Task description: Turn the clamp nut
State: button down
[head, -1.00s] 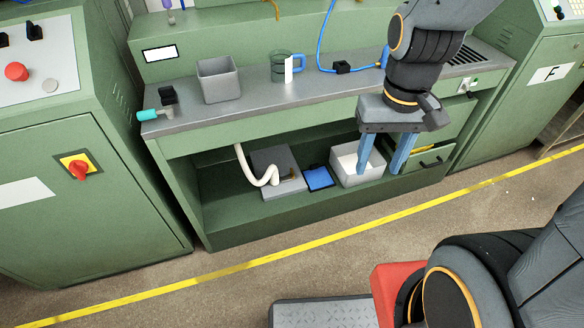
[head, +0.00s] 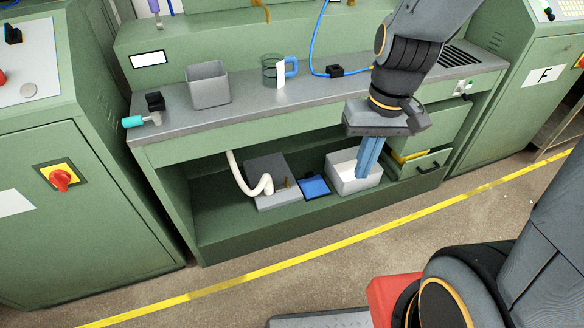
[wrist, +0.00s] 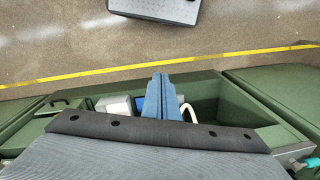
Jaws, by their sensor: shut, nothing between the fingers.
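A small fixture with a black knob (head: 155,101) and a teal-ended handle (head: 133,122) is at the left front edge of the bench top. It looks like a clamp, but I cannot make out which part is its nut. The teal part also shows at the lower right edge of the wrist view (wrist: 312,162). My gripper (head: 367,175) is shut and empty, its blue fingers together and pointing down in front of the right half of the bench, far right of the fixture. In the wrist view the closed fingers (wrist: 160,77) are in the middle.
The green bench carries a grey bin (head: 208,88) and a glass mug (head: 272,70) with a blue handle. A blue hose (head: 313,45) runs behind. The shelf below holds a white bin (head: 345,182), a blue tray (head: 315,187) and a grey box (head: 262,193). A drawer is partly open.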

jog(key=w+a+f+n+t+y+b, duration=0.1)
jog(key=w+a+f+y+b, duration=0.1)
jog(key=w+f+b, duration=1)
jog(key=w+a+f+y+b, duration=0.1)
jog(key=w+f+y+b, duration=0.1)
jog(key=w+f+b, duration=0.95)
jog(key=n+t+y+b, duration=0.1)
jog(key=t+b, duration=0.2)
jog(key=b, duration=0.9)
send_near(287, 183)
jog(key=d+r, duration=0.1)
jog(key=d, duration=0.7)
jog(key=b+x, duration=0.1)
jog(key=x, duration=0.2)
jog(key=b+x, duration=0.1)
jog(key=x, duration=0.2)
jog(key=b+x, duration=0.2)
jog(key=x, duration=0.1)
jog(key=shift+s+a+f, duration=0.2)
jog(key=shift+a, duration=0.2)
jog(key=shift+s+a+r+b, duration=0.1)
jog(key=shift+a+b, duration=0.45)
jog(key=shift+a, duration=0.7)
jog(key=shift+s+a, duration=0.1)
jog(key=shift+a, duration=0.7)
jog(key=shift+r, duration=0.1)
